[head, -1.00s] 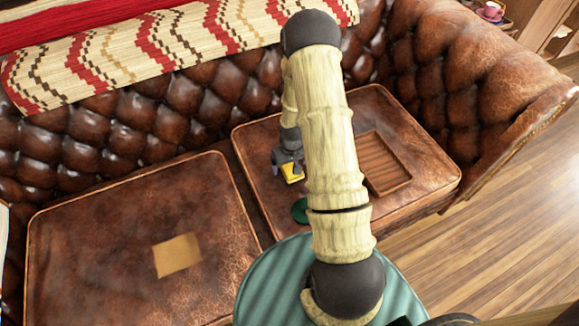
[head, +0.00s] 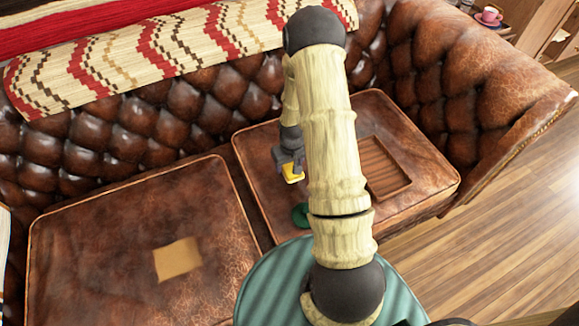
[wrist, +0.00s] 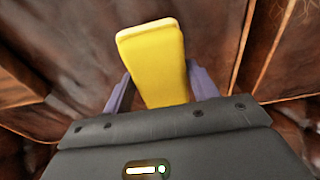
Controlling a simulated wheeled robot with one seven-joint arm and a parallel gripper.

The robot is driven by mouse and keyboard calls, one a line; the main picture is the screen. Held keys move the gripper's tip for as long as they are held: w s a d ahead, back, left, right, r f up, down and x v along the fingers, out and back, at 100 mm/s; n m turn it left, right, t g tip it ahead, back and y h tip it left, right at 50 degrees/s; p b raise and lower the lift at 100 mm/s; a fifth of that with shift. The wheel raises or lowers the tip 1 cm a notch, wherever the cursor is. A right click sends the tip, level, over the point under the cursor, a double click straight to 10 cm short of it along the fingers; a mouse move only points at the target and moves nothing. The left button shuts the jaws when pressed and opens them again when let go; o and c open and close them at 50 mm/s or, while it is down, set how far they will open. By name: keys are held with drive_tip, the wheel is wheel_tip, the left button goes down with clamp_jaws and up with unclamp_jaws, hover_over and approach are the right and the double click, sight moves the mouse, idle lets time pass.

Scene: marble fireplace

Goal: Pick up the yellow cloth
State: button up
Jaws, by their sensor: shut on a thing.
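The yellow cloth (wrist: 155,60) is a small folded block between the two fingers of my gripper (wrist: 160,90) in the wrist view. My gripper is shut on it. In the head view the cloth (head: 292,173) shows just below my gripper (head: 290,166), over the right seat cushion of a brown leather sofa. In the wrist view it appears held above the leather. My own arm hides part of the cushion in the head view.
A wooden tray (head: 384,168) lies on the right cushion (head: 420,150). A green round thing (head: 301,215) sits near its front edge, partly hidden. A tan square (head: 177,260) lies on the left cushion (head: 100,230). A patterned blanket (head: 150,50) covers the backrest.

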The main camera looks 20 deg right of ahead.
wheel_tip(320, 180, up, 7)
drive_tip(key=shift+r+p, duration=0.2)
drive_tip(key=shift+p, duration=0.7)
drive_tip(key=o, duration=0.4)
drive_tip(key=shift+c, duration=1.2)
